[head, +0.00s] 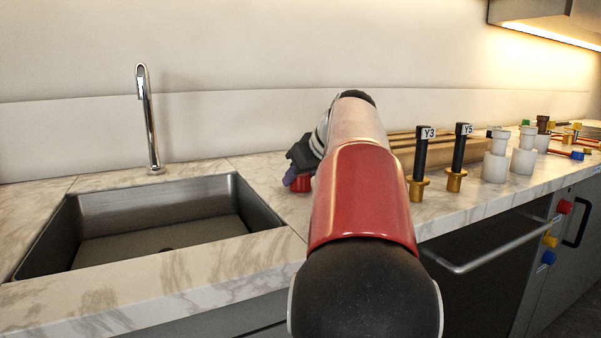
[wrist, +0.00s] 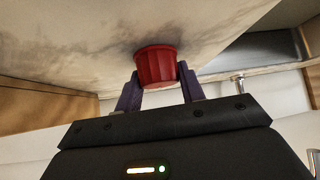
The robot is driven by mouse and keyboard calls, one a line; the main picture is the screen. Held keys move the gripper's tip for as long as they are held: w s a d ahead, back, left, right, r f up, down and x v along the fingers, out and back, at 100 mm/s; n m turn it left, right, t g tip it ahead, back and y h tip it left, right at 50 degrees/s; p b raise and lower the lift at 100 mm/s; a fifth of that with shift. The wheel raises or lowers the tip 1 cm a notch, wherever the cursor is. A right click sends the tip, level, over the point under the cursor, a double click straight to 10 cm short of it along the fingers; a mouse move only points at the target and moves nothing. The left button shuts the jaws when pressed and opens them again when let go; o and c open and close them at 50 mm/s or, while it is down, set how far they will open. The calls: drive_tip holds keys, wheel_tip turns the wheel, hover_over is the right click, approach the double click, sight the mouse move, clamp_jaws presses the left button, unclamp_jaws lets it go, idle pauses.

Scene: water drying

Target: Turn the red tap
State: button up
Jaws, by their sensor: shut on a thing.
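The red tap (wrist: 156,64) is a round, ribbed knob on the marble counter. In the wrist view it sits between the two purple fingers of my gripper (wrist: 160,78), one on each side. My gripper is shut on it. In the head view the red tap (head: 301,185) shows only partly, just right of the sink. My gripper (head: 294,178) is beside it there, and my arm hides much of both.
A steel sink (head: 85,212) with a tall chrome faucet (head: 151,125) lies to the left. Black-and-brass fittings Y3 (head: 420,155) and Y5 (head: 460,155) and white bottles (head: 496,160) stand to the right. Red, yellow and blue knobs (head: 550,240) are on the cabinet front.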

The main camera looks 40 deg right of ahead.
drive_tip(key=shift+n, duration=0.3)
idle(0.4)
drive_tip(key=o, duration=1)
drive_tip(key=shift+v, duration=3.9)
drive_tip(key=shift+d, duration=0.15)
